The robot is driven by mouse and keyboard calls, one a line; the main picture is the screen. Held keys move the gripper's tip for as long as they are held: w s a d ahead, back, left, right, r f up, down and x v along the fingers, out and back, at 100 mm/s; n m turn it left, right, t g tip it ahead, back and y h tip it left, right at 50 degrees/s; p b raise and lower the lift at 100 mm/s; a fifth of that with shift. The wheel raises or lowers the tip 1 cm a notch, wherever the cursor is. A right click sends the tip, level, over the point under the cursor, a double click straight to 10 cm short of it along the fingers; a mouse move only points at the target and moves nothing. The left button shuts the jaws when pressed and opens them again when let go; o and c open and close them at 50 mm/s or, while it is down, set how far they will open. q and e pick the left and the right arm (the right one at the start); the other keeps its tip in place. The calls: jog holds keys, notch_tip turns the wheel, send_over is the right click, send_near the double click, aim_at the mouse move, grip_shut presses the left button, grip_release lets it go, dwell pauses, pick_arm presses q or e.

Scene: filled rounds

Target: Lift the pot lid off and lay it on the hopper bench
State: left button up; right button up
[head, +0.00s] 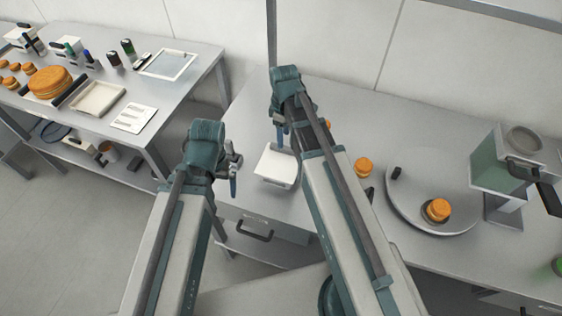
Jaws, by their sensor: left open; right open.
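I cannot make out a pot or a pot lid for certain. A white squarish container (276,168) sits on the right-hand bench (330,215); whether it has a lid is unclear. My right gripper (286,136) is open just above and behind this container, partly hidden by its own arm; contact cannot be told. A green-sided machine (496,162) with a round opening on top, perhaps the hopper, stands on the same bench at the right.
A round grey plate (410,205) holds an orange filled round (438,210) and a small black piece. Another round (363,167) lies left of it. The left table (190,75) carries trays, bottles and stacked rounds. A floor gap separates both benches.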

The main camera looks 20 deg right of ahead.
aim_at(285, 147)
jog(key=shift+s+d+f+b, duration=0.15)
jog(key=shift+f+b, duration=2.45)
jog(key=shift+f, duration=0.05)
jog(key=shift+r, duration=0.1)
grip_shut()
